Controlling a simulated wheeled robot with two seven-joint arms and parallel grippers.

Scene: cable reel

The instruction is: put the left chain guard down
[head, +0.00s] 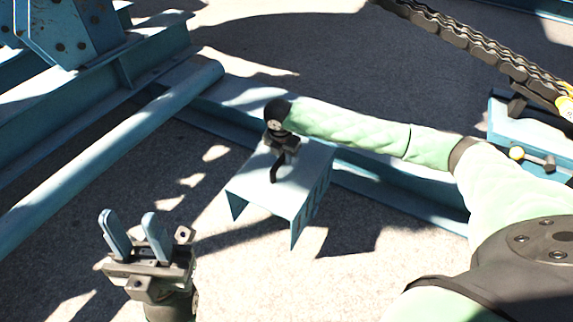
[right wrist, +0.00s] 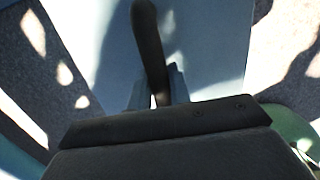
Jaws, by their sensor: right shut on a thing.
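The left chain guard (head: 307,172) is a pale blue bent-sheet cover with a flat top and downturned sides. It is level, over the concrete beside the blue frame rail, with its shadow on the ground. I cannot tell whether its lower edges touch the ground. My right gripper (head: 279,160) is shut on the black handle (right wrist: 150,45) on top of the guard. The guard's top (right wrist: 215,50) fills the middle of the right wrist view. My left gripper (head: 135,238) is open and empty, its blue fingers apart, at the lower left of the head view.
A heavy roller chain (head: 470,42) slants down to a blue bracket (head: 508,130) at the right. Bare concrete (head: 250,280) lies in front of the guard.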

